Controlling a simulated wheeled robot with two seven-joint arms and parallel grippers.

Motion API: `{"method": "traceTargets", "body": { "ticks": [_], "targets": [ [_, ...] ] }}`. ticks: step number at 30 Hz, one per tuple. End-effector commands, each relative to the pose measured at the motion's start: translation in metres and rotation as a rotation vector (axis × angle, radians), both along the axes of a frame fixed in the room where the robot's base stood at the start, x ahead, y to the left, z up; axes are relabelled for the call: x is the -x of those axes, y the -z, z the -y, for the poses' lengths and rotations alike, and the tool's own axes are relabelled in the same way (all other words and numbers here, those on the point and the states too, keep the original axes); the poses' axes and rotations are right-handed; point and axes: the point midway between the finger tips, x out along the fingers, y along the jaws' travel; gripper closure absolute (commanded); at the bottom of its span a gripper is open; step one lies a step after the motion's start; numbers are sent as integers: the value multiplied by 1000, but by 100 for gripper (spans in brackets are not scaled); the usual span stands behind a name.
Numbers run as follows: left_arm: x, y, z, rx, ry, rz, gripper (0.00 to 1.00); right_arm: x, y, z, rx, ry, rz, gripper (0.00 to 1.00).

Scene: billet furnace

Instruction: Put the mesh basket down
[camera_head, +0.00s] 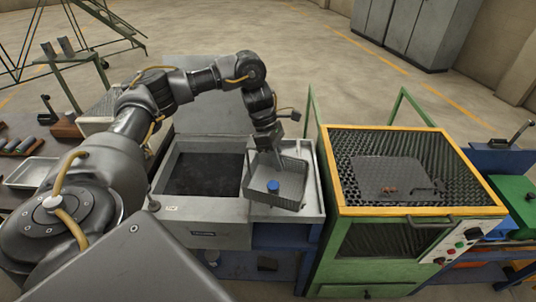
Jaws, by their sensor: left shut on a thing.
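The mesh basket (259,194) is a grey wire basket, slightly tilted, over the right part of the grey tank unit (222,206). A small blue piece (273,186) is in the basket. My left gripper (268,148) comes down from above at the basket's back side and is shut on it. The fingertips are small and partly hidden by the gripper body. I cannot tell whether the basket's underside touches the surface below. My right gripper is not in view.
The tank's dark square opening (205,174) is left of the basket. A green machine with a yellow-framed mesh top (400,168) stands close on the right, with small brownish pieces on a plate. A metal tray (30,173) lies far left.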

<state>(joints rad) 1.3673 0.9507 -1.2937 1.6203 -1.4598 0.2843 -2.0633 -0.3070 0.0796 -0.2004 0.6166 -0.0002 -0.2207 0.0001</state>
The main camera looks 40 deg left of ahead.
Motion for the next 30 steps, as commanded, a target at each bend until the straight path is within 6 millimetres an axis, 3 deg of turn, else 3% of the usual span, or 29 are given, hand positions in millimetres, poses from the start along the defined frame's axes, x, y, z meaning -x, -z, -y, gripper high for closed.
{"method": "traceTargets", "body": {
  "ticks": [9,15,22,30],
  "targets": [
    [16,-11,66,-3,439,10,100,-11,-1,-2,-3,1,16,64],
    [34,-15,95,-8,746,13,100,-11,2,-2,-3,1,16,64],
    [50,-5,110,-9,993,7,100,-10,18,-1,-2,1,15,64],
    [57,5,114,-6,1094,5,100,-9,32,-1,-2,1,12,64]
  ]
}}
